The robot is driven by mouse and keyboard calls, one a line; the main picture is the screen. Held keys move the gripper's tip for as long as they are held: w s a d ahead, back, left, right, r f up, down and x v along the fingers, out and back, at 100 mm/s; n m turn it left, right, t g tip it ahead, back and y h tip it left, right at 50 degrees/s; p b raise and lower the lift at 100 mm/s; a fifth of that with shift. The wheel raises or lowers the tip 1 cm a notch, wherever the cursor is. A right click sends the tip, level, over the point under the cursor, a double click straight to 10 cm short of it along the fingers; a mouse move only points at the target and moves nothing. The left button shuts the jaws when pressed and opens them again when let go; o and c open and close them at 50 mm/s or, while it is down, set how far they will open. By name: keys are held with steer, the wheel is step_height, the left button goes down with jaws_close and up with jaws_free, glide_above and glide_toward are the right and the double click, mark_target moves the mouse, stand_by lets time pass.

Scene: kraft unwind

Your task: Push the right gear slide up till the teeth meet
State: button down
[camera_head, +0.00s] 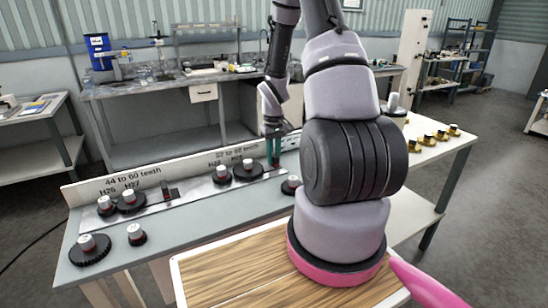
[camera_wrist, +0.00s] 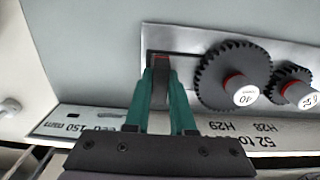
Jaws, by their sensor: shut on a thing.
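My gripper (camera_wrist: 160,72) is shut on the dark, reddish-topped handle (camera_wrist: 159,62) of the right gear slide. In the head view my gripper (camera_head: 273,148) is at the right end of the metal gear plate (camera_head: 200,194), and its fingers largely hide the handle. Beside the handle in the wrist view is a large black gear (camera_wrist: 212,80) with a red hub and a white cap marked 40. A smaller black gear (camera_wrist: 280,84) with a white cap sits close beside it. I cannot tell whether their teeth touch.
A left gear pair (camera_head: 131,201) and a dark handle (camera_head: 170,194) share the plate. Loose gears (camera_head: 88,250) stand at the front left. A lettered strip (camera_head: 130,180) runs along the back. A wooden-topped surface (camera_head: 235,272) lies in front. Brass pieces (camera_head: 428,139) stand at right.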

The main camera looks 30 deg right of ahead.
steer(key=shift+a, duration=0.75)
steer(key=c, duration=0.8)
jaws_free()
steer(key=shift+o, duration=0.2)
step_height(320, 180, up, 11)
steer(key=shift+f, duration=0.1)
steer(key=s+a+r+m+t, duration=0.1)
steer(key=s+a+r+t, duration=0.15)
steer(key=r, duration=0.65)
steer(key=s+a+r+m+t, duration=0.1)
steer(key=s+a+r, duration=0.25)
steer(key=r, duration=0.45)
steer(key=s+a+r+m+t+y, duration=0.2)
steer(key=s+a+r, duration=0.4)
steer(key=s+r, duration=0.4)
steer(key=s+t, duration=0.1)
steer(key=s, duration=0.2)
steer(key=shift+s+r+m+t, duration=0.2)
steer(key=shift+s+m+t, duration=0.1)
steer(key=shift+t, duration=0.05)
